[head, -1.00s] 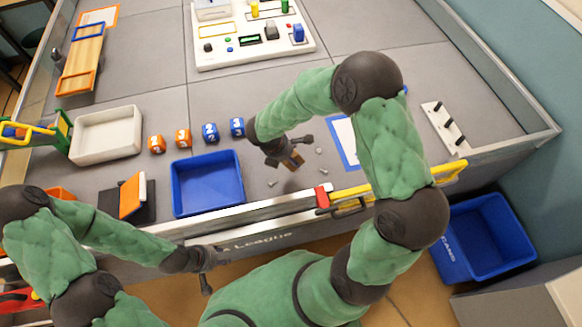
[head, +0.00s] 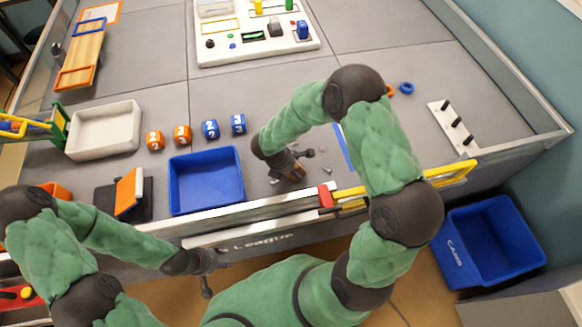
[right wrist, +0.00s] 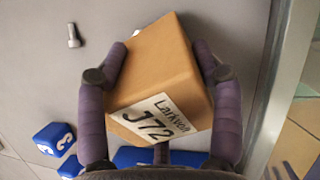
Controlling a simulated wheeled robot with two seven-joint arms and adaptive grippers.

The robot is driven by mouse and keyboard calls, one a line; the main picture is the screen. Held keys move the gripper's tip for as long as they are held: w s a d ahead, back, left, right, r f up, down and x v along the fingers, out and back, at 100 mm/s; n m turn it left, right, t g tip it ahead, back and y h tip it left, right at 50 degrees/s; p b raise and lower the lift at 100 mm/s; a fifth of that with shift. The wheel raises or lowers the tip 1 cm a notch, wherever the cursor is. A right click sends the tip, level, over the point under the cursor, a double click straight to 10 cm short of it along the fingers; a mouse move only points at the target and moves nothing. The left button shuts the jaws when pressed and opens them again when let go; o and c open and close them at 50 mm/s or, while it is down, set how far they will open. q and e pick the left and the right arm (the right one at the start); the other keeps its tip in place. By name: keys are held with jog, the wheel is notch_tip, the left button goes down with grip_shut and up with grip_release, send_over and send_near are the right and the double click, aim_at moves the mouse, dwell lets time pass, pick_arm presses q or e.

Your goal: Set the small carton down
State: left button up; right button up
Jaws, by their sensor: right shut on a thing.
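The small carton (right wrist: 158,70) is a tan box with a white label reading "J72". In the right wrist view it sits tilted between the two purple-grey fingers of my right gripper (right wrist: 157,75), which is shut on it. In the head view the right gripper (head: 296,163) is low over the grey table near its front edge, right of the blue tray. Only a little of the carton (head: 289,173) shows there. I cannot tell whether its underside touches the table. My left gripper (head: 210,271) is empty outside the front edge, its fingers apart.
The blue tray (head: 239,195) is left of the right gripper, with several numbered cubes (head: 210,129) behind it. A bolt (right wrist: 73,36) lies near the carton. A pegged white board (head: 440,112) stands to the right.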

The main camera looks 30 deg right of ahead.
jog(key=shift+f, duration=0.15)
jog(key=o, duration=1.7)
